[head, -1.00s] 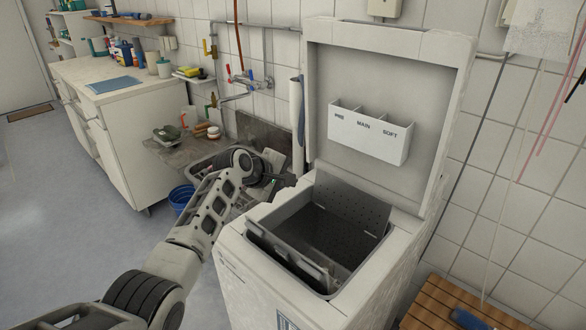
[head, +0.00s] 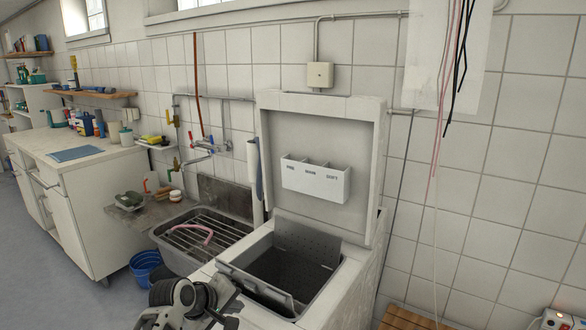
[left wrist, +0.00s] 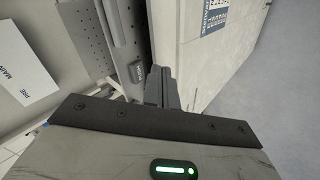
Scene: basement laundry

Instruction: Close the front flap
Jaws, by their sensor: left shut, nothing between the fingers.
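The front flap (head: 252,284) is a grey metal plate along the front edge of the washer's drum opening. It stands tilted outward, open. The perforated rear flap (head: 308,241) stands raised at the back of the opening. My left gripper (head: 228,308) is low in the head view, just in front of the washer's left front corner, partly cut off by the frame edge. In the left wrist view its fingers (left wrist: 160,86) are shut and empty, close to the front flap (left wrist: 127,48). I cannot tell whether they touch it. My right gripper is out of view.
The washer lid (head: 320,140) stands open against the wall, with a white dispenser (head: 315,180) on it. A sink (head: 200,238) with a rack is to the left, with a blue bucket (head: 145,266) below. A wooden slatted surface (head: 402,318) is at the right.

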